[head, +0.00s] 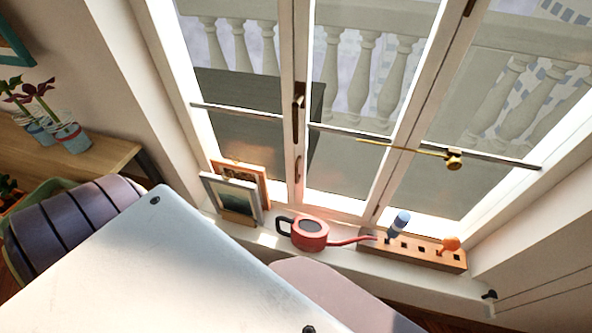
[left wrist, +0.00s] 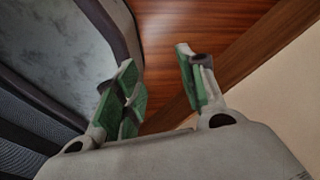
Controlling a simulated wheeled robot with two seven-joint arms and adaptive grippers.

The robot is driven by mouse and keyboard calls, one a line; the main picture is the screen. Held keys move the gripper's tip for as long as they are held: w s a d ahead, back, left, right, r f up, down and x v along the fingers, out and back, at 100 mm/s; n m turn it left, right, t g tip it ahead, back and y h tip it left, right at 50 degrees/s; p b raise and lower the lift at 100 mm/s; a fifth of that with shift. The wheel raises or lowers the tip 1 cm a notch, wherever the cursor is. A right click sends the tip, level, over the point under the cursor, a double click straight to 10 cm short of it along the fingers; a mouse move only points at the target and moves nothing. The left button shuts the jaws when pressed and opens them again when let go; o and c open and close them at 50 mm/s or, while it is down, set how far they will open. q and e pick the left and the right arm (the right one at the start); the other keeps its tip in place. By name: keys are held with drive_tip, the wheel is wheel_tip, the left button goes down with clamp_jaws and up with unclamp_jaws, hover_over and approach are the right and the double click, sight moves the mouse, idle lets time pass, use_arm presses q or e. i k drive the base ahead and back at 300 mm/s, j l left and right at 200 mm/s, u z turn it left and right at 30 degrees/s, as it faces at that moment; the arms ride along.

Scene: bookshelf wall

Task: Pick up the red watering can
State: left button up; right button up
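The red watering can (head: 309,233) stands upright on the window sill in the head view. Its dark handle is on its left and its thin red spout points right, ending near a wooden block. No gripper is near it in the head view; neither gripper shows there. In the left wrist view my left gripper (left wrist: 163,88) is open and empty, its green-padded fingers apart. Behind it are a wooden floor and a grey padded surface. The watering can does not show in the left wrist view. My right gripper is in neither view.
Picture frames (head: 233,197) lean left of the can. The wooden block (head: 414,250) with pegs lies to its right. Windows (head: 350,100) rise behind the sill (head: 262,238). A pink rounded surface (head: 335,296) is in front. Potted plants (head: 68,135) stand on a wooden bench (head: 108,150) at left.

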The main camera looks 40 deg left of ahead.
sight(309, 234)
drive_tip(key=u, duration=0.9)
drive_tip(key=k+l, duration=0.1)
drive_tip(key=l, duration=0.2)
drive_tip(key=u, duration=0.05)
